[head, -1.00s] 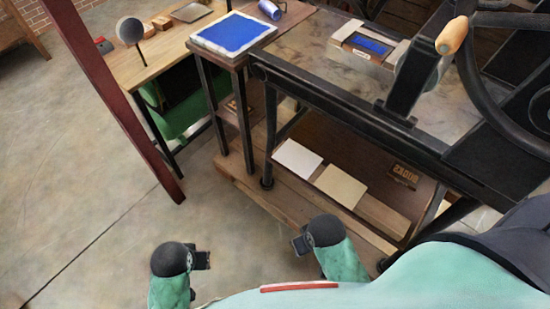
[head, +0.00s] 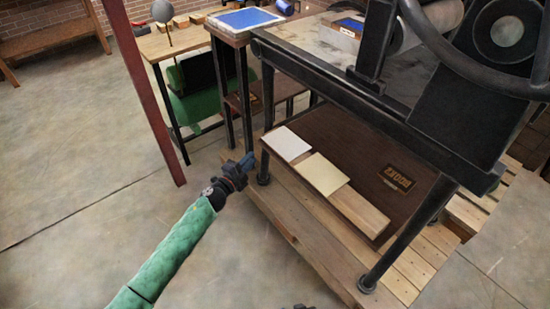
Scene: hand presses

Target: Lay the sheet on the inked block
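A white sheet (head: 287,143) and a cream sheet (head: 322,174) lie flat, one beside the other, on a wooden board low under the press. The inked block (head: 349,24), with a blue top, sits on the press bed at the upper right, partly hidden by the press frame. My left gripper (head: 245,164) is left of the sheets and apart from them in the picture, near a press leg; its finger opening is too small to tell. A dark bit at the bottom edge (head: 298,306) may be my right gripper, nearly all cut off.
The black press frame (head: 400,130) and its legs stand around the low shelf. A blue ink slab (head: 246,19) rests on a small stand at the back. A red post (head: 141,90) rises at the left.

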